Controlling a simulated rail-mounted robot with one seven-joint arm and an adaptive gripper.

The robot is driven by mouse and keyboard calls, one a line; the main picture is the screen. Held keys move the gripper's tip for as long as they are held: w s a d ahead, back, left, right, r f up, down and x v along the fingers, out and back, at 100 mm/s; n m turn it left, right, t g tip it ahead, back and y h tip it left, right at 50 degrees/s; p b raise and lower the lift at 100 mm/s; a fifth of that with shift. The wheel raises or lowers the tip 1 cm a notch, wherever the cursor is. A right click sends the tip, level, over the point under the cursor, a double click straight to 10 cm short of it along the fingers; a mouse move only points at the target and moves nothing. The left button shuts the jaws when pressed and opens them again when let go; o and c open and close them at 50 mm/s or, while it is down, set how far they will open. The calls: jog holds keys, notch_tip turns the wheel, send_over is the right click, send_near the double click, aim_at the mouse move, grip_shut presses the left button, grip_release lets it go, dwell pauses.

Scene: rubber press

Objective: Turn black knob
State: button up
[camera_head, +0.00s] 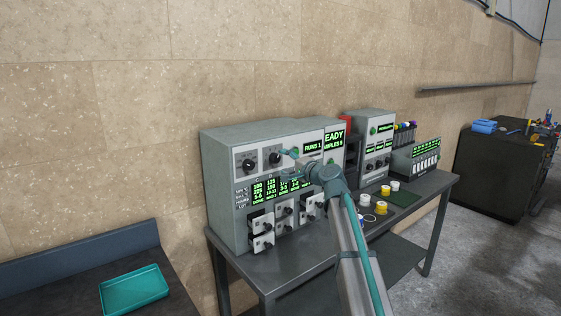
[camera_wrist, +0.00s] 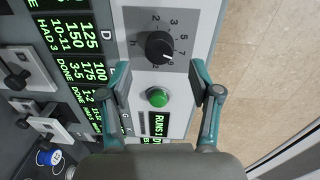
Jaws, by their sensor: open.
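A black knob (camera_wrist: 158,46) on a grey dial plate with numbers shows above a green button (camera_wrist: 157,97) in the wrist view. My gripper (camera_wrist: 165,85) is open and empty, its two teal fingers apart with the green button between them in the picture. The knob lies beyond the fingertips, and nothing grips it. In the head view, two black knobs show on the upper front of the grey machine (camera_head: 225,165), a left one (camera_head: 249,163) and a right one (camera_head: 274,157). My gripper (camera_head: 290,153) is just right of the right knob. Its exact distance from the panel is unclear.
Green displays (camera_head: 265,188) and small drawers with black handles (camera_head: 262,226) lie below the knobs. The machine stands on a dark table (camera_head: 285,267) with several white and yellow spools (camera_head: 381,207) to the right. A teal tray (camera_head: 134,290) lies at lower left.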

jog(key=v, duration=0.7)
jog(key=shift+s, duration=0.25)
jog(key=shift+d, duration=0.1)
jog(key=shift+c, duration=0.2)
jog(key=shift+d, duration=0.1)
jog(key=shift+c, duration=1.4)
jog(key=shift+m+t+h, duration=0.3)
jog(key=shift+m+h, duration=0.1)
jog(key=shift+m, duration=0.1)
jog(key=d, duration=0.1)
jog(key=w+d, duration=0.1)
jog(key=d, duration=0.2)
jog(key=shift+w+d+f+p, duration=0.25)
jog(key=shift+p, duration=0.05)
jog(key=c, duration=0.8)
jog(key=d+m, duration=0.1)
jog(key=m, duration=0.1)
jog(key=w+d+m, duration=0.1)
jog(key=d+m, duration=0.2)
jog(key=m, duration=0.2)
jog(key=shift+w+d+f, duration=0.25)
jog(key=shift+d+f, duration=0.05)
jog(key=shift+d, duration=0.05)
grip_shut()
jog(key=m, duration=0.5)
jog(key=m+y, duration=0.1)
jog(key=m, duration=0.4)
jog(key=shift+w+d+r+m+p, duration=0.15)
jog(key=shift+d+m+p, duration=0.15)
jog(key=shift+m, duration=0.1)
